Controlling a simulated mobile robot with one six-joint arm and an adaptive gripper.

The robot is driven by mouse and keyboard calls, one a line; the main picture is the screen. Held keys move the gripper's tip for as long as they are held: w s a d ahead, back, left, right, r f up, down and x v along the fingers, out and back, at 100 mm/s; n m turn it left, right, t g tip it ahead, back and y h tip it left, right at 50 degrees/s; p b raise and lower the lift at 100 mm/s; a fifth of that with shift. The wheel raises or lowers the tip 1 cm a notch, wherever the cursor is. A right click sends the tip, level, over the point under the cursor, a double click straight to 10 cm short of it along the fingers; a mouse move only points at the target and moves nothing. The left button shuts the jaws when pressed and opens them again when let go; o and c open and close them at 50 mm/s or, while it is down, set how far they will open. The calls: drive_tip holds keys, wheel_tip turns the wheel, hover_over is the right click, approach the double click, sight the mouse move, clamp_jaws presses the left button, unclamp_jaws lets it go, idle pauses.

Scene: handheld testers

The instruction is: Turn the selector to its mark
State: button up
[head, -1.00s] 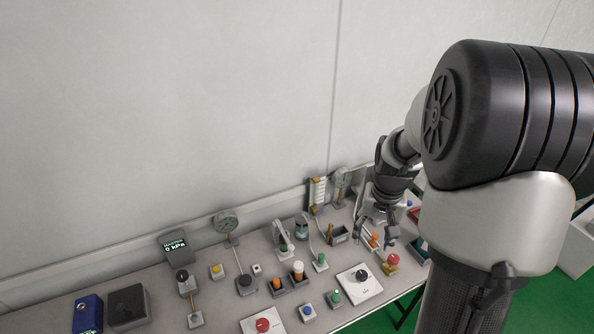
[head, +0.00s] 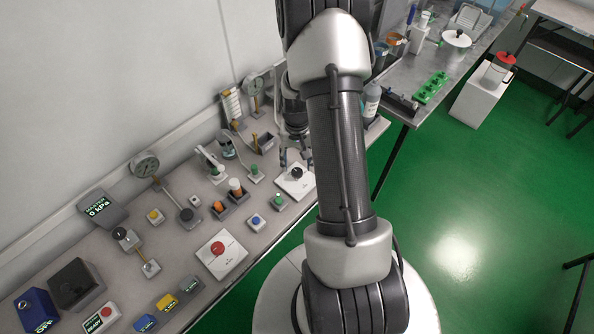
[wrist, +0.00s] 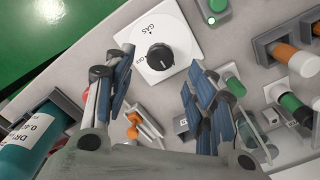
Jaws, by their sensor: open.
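A black selector knob (wrist: 160,56) stands on a white square plate (wrist: 182,38) marked GAS and OFF. In the head view the knob (head: 297,173) and its plate (head: 283,187) are near the bench's front edge, partly behind my arm. A pale line on the knob points toward the OFF side in the wrist view. My gripper (wrist: 161,68) is open, its blue-padded fingers spread to either side of the knob in that view. In the head view my gripper (head: 296,160) hangs just behind and above the knob. I see no contact, but the height gap is unclear.
A red knob on another white plate (head: 235,262) sits to the left. A green button (wrist: 219,8) is close to the selector plate. Orange and white cylinders in holders (wrist: 300,62) stand at right, and a teal bottle (wrist: 28,140) at left in the wrist view.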

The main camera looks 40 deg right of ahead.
sight(297, 171)
drive_tip(key=shift+f+b, duration=0.55)
drive_tip(key=shift+f, duration=1.85)
drive_tip(key=c, duration=1.1)
